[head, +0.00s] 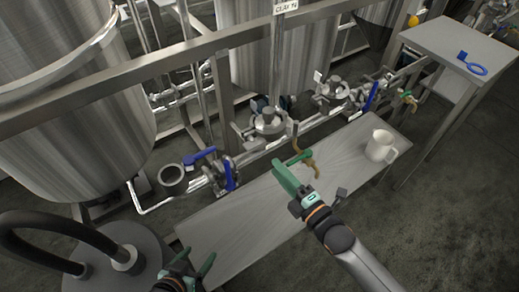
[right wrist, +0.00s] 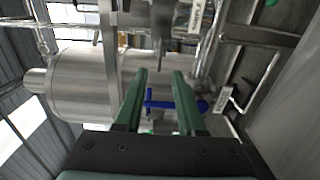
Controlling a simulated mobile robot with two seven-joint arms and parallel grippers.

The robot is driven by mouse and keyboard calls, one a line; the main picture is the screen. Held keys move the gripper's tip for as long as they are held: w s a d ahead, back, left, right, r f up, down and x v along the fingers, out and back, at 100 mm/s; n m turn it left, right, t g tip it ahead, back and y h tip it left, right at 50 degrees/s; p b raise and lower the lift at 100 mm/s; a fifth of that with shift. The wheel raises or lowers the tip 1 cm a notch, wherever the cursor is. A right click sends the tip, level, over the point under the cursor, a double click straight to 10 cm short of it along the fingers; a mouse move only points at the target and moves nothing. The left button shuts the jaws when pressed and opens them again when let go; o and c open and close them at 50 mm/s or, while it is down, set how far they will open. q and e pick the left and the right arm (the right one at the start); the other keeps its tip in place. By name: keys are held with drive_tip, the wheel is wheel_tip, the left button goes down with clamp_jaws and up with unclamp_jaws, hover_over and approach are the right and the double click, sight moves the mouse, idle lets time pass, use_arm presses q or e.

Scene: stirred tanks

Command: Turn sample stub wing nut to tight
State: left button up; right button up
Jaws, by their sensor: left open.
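The sample stub's wing nut is too small to pick out. A brass sample tap with a green handle (head: 309,167) hangs from the pipework in the head view, just beyond my right gripper. My right gripper (head: 280,167) reaches in from the lower right, over the bench. In the right wrist view its green fingers (right wrist: 159,76) stand apart with nothing gripped; a blue valve handle (right wrist: 188,106) shows beyond and between them. My left gripper (head: 190,265) is low at the bottom of the head view, open and empty, away from the pipework.
Blue valve handles (head: 230,175) stick out at the left. A side table (head: 450,45) holds a blue ring-ended tool (head: 477,67). Steel tanks (head: 70,120) stand behind a rail.

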sight(253, 141)
drive_tip(key=x, duration=0.8)
drive_tip(key=shift+w+a+b, duration=0.3)
drive_tip(key=shift+b, duration=0.1)
drive_tip(key=shift+c, duration=0.4)
clamp_jaws()
